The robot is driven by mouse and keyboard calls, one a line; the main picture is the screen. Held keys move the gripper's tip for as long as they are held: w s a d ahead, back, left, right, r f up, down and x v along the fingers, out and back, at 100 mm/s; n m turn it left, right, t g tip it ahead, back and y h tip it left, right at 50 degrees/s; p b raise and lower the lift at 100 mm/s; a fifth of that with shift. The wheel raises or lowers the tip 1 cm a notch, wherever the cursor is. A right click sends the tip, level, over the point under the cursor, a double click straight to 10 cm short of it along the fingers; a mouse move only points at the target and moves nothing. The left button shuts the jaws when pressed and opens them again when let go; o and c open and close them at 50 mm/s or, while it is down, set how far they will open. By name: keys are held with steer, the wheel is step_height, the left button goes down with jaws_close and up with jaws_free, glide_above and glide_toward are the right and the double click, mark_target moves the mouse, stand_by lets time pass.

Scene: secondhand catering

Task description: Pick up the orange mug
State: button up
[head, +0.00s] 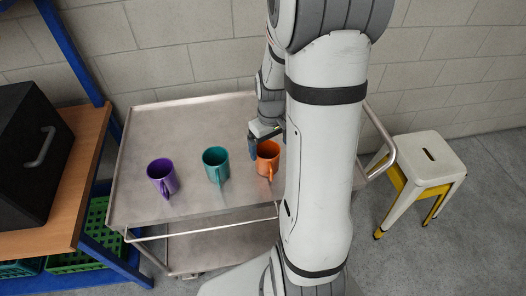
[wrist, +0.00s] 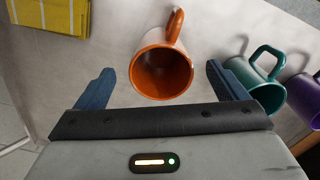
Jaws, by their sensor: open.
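The orange mug (head: 267,160) stands upright on the metal cart, to the right of the other mugs and partly hidden by my arm in the head view. In the wrist view the orange mug (wrist: 163,66) is just ahead of and between the two fingers, its mouth facing the camera and its handle at the top. My gripper (wrist: 160,84) is open and empty, one blue finger on each side of the mug, with gaps showing. In the head view my gripper (head: 267,138) is at the mug's far side, mostly hidden by my arm.
A teal mug (head: 216,163) and a purple mug (head: 162,177) stand left of it on the cart (head: 180,118). A yellow-legged stool (head: 428,158) is at the right. A bench (head: 84,165) with a black box (head: 30,150) is at the left. A yellow item (wrist: 52,14) shows in the wrist view.

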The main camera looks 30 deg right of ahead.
steer(key=shift+w+f+p, duration=0.2)
steer(key=shift+f+p, duration=0.15)
steer(key=shift+f, duration=1.5)
steer(key=shift+w+f+p, duration=0.15)
steer(key=shift+f+p, duration=0.15)
steer(key=shift+f, duration=1.55)
steer(key=c, duration=1.3)
